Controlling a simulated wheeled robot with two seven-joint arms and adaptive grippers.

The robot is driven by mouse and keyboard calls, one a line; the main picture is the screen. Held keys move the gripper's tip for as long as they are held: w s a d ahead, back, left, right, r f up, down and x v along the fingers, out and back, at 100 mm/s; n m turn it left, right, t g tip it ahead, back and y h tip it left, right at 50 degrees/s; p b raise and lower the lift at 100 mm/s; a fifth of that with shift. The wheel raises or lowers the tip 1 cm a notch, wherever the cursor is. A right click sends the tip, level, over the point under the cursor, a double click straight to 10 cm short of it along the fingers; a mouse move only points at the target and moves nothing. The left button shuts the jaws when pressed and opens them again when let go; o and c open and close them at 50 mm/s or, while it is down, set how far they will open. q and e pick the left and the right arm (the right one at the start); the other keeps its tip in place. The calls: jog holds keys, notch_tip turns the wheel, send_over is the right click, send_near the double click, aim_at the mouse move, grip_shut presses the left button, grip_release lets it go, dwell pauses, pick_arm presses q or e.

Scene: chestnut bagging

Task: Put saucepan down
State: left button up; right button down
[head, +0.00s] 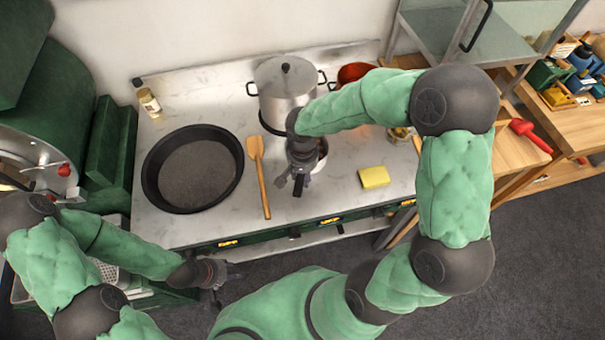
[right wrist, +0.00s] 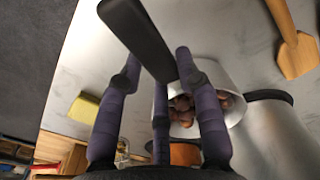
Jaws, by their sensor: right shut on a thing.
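The saucepan (right wrist: 235,88) is a small pale pan with brown chestnuts (right wrist: 183,108) inside and a black handle (right wrist: 138,35). In the head view my right arm mostly hides it; only a bit of its rim (head: 323,149) shows beside the gripper. My right gripper (head: 298,182) is shut on the saucepan handle, in front of the tall pot, over the marble counter (head: 335,190). I cannot tell whether the pan's bottom touches the counter. My left gripper (head: 226,284) is empty, its fingers apart, in front of the counter's near edge.
A lidded steel pot (head: 285,82) stands close behind the saucepan. A wide black pan (head: 192,168) and a wooden spatula (head: 258,180) lie to the left, a yellow sponge (head: 374,177) to the right. An orange pot (head: 354,72) is behind. Counter between gripper and sponge is clear.

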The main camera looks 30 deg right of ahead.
jog(key=shift+w+f, duration=0.1)
jog(key=c, duration=0.9)
grip_release()
jog(key=shift+o, duration=0.2)
jog(key=shift+r, duration=0.2)
notch_tip(320, 180, up, 12)
jog(key=p, duration=0.2)
jog(key=shift+p, duration=0.3)
jog(key=shift+f, duration=0.1)
